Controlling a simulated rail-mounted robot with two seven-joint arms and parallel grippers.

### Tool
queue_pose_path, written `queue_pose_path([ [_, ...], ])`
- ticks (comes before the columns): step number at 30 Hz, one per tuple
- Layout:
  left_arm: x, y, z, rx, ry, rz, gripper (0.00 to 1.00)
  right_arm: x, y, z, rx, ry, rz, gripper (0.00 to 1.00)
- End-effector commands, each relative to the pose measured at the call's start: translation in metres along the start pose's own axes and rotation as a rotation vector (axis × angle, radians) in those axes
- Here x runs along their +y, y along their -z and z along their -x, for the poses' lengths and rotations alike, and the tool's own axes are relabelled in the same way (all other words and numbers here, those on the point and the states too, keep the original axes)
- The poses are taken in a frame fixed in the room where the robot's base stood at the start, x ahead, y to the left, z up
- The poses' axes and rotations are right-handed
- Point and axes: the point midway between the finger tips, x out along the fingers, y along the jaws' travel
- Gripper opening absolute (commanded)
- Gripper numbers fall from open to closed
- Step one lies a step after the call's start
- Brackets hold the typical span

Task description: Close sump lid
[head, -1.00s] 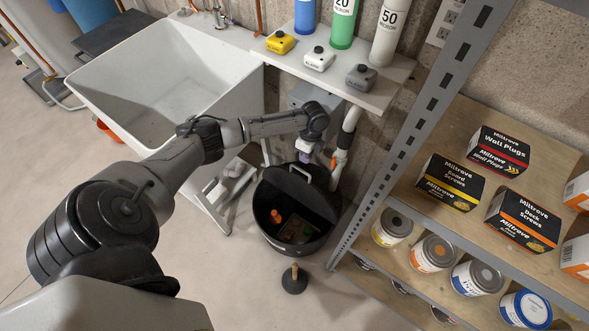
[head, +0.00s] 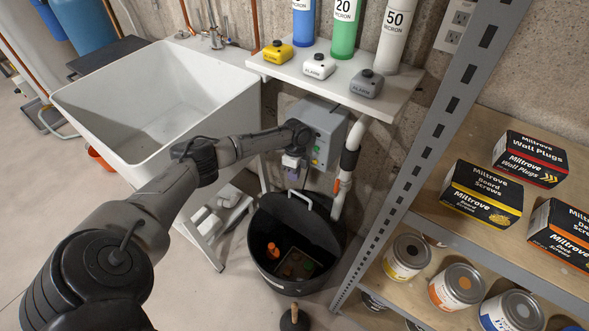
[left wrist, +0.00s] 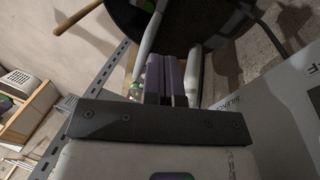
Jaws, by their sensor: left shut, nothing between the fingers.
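The black sump basin (head: 282,283) stands on the floor below the sink shelf. Its black lid (head: 310,222) is open, tilted up at the back of the rim, with a pale handle (head: 299,196) near its upper edge. My left gripper (head: 291,172), with purple finger pads, is above and slightly left of the handle, apart from it in the picture. In the left wrist view its fingers (left wrist: 166,78) are shut and empty. Part of the black round sump or lid (left wrist: 205,15) shows beyond them; I cannot tell which. My right gripper is not in view.
A grey control box (head: 325,130) and a white drain pipe (head: 350,160) are on the wall behind the lid. The sink (head: 150,110) is left, the metal shelving (head: 400,170) right. A plunger (head: 294,318) stands in front of the basin. An orange item (head: 273,249) lies inside it.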

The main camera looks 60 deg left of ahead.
Motion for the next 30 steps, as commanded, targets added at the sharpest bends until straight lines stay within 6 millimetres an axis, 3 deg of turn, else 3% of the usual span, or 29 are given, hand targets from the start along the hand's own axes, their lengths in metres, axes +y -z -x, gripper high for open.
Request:
queue_pose_path([
  [3,0.0,0.0,-0.018,-0.001,-0.002,0.0,0.0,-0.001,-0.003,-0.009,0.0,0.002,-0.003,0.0],
  [9,0.0,0.0,-0.03,-0.001,0.0,0.0,0.0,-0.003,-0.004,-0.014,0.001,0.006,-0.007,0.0],
  [23,0.0,0.0,-0.033,-0.001,0.0,0.0,0.0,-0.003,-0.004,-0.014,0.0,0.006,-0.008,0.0],
  [30,0.008,0.013,-0.031,-0.006,0.032,-0.026,0.0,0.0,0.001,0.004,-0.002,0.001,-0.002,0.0],
])
